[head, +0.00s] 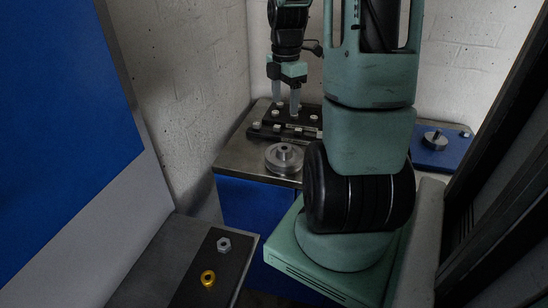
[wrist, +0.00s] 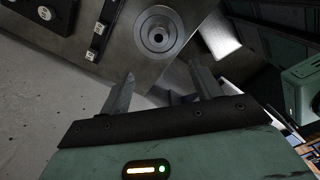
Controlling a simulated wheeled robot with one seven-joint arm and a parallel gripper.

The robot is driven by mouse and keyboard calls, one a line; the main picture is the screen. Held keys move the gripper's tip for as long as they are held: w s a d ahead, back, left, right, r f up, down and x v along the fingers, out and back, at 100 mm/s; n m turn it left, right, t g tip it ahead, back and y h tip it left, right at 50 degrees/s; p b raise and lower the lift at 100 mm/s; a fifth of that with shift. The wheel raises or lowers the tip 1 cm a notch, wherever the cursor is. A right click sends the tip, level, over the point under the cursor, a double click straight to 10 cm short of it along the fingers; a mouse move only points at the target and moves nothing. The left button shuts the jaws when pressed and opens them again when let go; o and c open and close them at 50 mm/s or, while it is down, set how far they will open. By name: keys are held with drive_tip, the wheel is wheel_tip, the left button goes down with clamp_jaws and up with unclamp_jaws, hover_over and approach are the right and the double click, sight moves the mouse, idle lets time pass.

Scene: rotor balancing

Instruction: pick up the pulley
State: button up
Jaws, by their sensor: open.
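A grey metal round part with a raised hub, which I take for the pulley (head: 284,158), sits on the steel table top near its front edge. In the wrist view the pulley (wrist: 158,34) lies beyond the fingertips, with its bore facing the camera. My gripper (head: 286,106) is open and empty, above the table and behind the pulley in the head view. In the wrist view my gripper (wrist: 160,72) shows its two fingers spread apart, with no contact on the pulley.
A black fixture (head: 292,122) with several light knobs stands behind the pulley. A blue mat (head: 456,153) at right holds another metal disc with a hub (head: 435,140). A nearer bench has a hex nut (head: 224,244) and a gold part (head: 208,278) on a dark mat.

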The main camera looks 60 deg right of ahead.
hover_over(285, 145)
drive_tip(key=a, duration=0.2)
wheel_tip(285, 145, down, 10)
drive_tip(key=r, duration=0.1)
drive_tip(key=shift+s+d+f+p, duration=0.1)
drive_tip(key=shift+f+p, duration=0.15)
drive_tip(key=shift+f, duration=0.8)
drive_tip(key=shift+s+d+f+p, duration=0.15)
drive_tip(key=shift+f+p, duration=0.15)
drive_tip(key=shift+f, duration=0.75)
drive_tip(key=shift+s+d+f+p, duration=0.1)
drive_tip(key=shift+f+p, duration=0.15)
drive_tip(key=shift+f, duration=0.8)
drive_tip(key=c, duration=1.3)
clamp_jaws()
drive_tip(key=shift+r, duration=0.15)
